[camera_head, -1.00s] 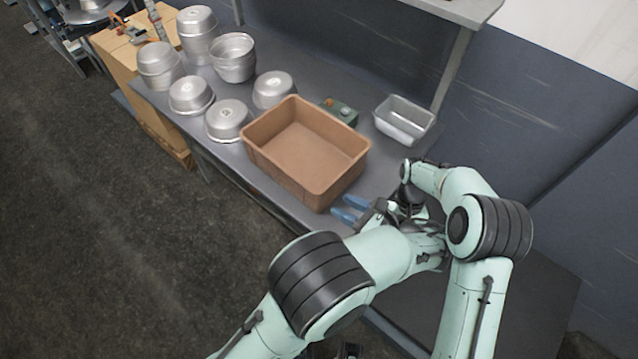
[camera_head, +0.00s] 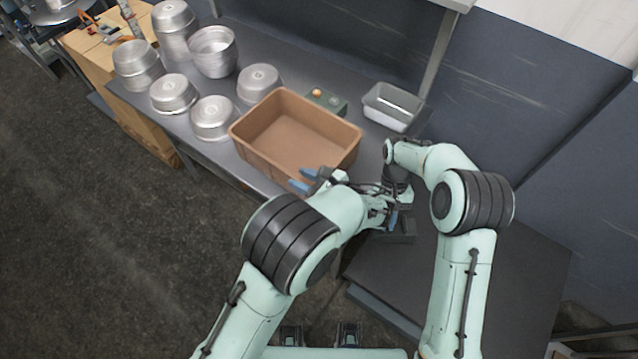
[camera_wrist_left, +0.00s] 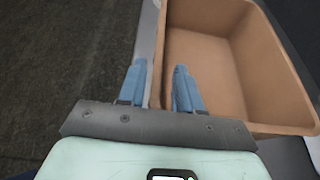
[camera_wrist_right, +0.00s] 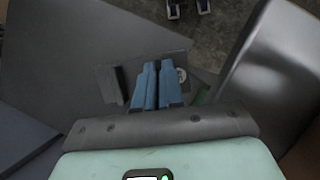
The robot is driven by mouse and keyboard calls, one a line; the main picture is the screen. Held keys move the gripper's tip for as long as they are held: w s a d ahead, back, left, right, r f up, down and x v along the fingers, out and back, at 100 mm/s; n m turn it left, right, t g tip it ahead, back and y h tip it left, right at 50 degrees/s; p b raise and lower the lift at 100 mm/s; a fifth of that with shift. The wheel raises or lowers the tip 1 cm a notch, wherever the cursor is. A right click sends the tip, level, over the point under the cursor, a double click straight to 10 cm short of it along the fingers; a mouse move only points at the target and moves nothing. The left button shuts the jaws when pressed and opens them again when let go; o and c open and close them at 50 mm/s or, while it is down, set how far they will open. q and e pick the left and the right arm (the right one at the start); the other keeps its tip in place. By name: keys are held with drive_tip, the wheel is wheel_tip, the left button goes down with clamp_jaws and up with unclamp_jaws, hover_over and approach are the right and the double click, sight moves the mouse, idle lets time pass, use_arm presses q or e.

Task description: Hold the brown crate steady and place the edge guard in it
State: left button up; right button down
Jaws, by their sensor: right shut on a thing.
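The brown crate (camera_head: 295,140) stands empty and upright on the grey bench. My left gripper (camera_head: 303,180) is at its near wall. In the left wrist view the blue fingers (camera_wrist_left: 160,66) are apart, with the crate's wall edge (camera_wrist_left: 215,50) between or just beyond them; contact cannot be told. My right gripper (camera_wrist_right: 158,65) is shut on a dark grey flat piece with a raised side, which looks like the edge guard (camera_wrist_right: 113,85). In the head view this piece (camera_head: 402,235) is right of the crate, partly hidden by my arms.
Several round metal pans (camera_head: 212,117) stand left of the crate. A green box with an orange button (camera_head: 328,100) and a metal loaf pan (camera_head: 393,107) stand behind it. A shelf post (camera_head: 437,65) rises at the back. A dark surface (camera_head: 500,270) at the right is bare.

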use_arm(q)
drive_tip(key=shift+x, duration=1.15)
clamp_jaws()
idle(0.6)
